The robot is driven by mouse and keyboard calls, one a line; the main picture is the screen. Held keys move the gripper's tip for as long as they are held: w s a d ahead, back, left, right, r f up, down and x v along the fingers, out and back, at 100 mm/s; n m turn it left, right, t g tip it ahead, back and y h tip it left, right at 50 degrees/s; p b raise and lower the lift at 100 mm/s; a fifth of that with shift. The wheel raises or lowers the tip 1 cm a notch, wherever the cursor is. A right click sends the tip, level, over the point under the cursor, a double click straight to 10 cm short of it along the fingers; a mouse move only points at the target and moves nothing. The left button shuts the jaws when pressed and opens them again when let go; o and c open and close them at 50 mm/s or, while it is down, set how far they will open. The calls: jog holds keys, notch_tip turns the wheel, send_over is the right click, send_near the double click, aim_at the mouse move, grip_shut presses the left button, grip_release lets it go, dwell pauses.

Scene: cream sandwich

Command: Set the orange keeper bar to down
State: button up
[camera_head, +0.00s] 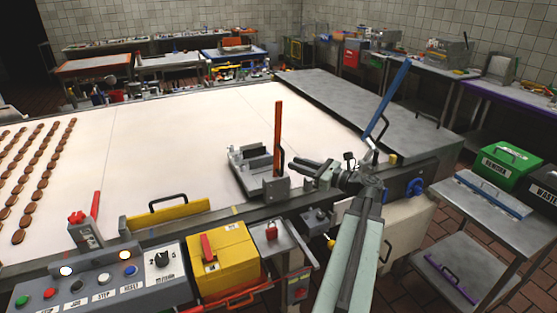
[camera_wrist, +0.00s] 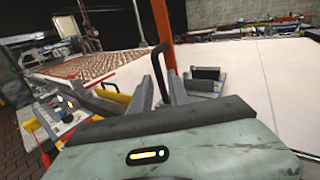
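The orange keeper bar (camera_head: 278,128) stands upright at the near edge of the white table, with a black loop handle on its side. It also shows upright in the wrist view (camera_wrist: 162,22), with its black handle (camera_wrist: 172,70) below. My gripper (camera_head: 302,174) is just right of the bar's lower part in the head view. In the wrist view my gripper (camera_wrist: 160,90) has its two fingers apart, with the handle ahead of them. Nothing shows held. Whether a finger touches the handle is unclear.
A grey metal fixture (camera_head: 252,163) lies on the table behind the bar. A blue bar (camera_head: 388,98) leans upright to the right. A yellow box (camera_head: 222,250) and a control panel (camera_head: 95,286) stand in front. The white table surface (camera_head: 185,130) is largely clear.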

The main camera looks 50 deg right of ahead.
aim_at(282, 175)
jog(key=w, duration=0.3)
jog(key=w+a, duration=0.1)
jog(key=w, duration=0.2)
jog(key=shift+a, duration=0.2)
grip_shut()
dwell(1.0)
